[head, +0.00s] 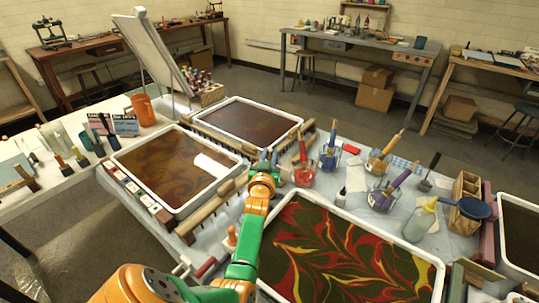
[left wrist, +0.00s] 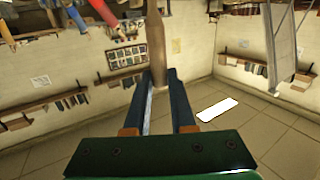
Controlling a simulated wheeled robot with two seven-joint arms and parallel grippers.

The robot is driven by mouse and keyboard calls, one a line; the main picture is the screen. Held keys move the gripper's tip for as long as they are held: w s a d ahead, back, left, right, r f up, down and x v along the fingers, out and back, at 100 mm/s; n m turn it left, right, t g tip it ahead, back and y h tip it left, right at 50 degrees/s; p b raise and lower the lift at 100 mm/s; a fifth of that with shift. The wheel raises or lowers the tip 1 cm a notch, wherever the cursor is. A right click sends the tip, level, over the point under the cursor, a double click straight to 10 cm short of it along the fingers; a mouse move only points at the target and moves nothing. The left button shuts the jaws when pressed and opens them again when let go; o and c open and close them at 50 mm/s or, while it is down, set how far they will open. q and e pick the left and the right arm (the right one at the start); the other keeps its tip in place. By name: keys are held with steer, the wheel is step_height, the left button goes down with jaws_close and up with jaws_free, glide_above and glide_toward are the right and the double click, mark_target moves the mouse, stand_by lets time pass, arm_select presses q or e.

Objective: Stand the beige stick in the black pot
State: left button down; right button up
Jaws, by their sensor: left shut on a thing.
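My left gripper (head: 268,157) reaches out over the table between the brown tray and the red jar. Its blue fingers show in the left wrist view (left wrist: 160,85), shut on a brownish-beige stick (left wrist: 155,40) that runs up between them. In the head view the stick is too small to tell apart from the fingertips. I cannot make out the black pot for certain; a small dark thing (head: 425,185) with an upright black handle stands at the right, apart from my gripper. My right gripper is not in view.
A brown tray (head: 122,153) lies left and a red-patterned tray (head: 437,262) in front. A squeeze bottle (head: 419,224) stands right.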

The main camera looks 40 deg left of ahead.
arm_select(q)
steer(key=shift+f, duration=0.35)
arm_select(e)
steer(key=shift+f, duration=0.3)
arm_select(q)
steer(key=shift+c, duration=1)
jaws_free()
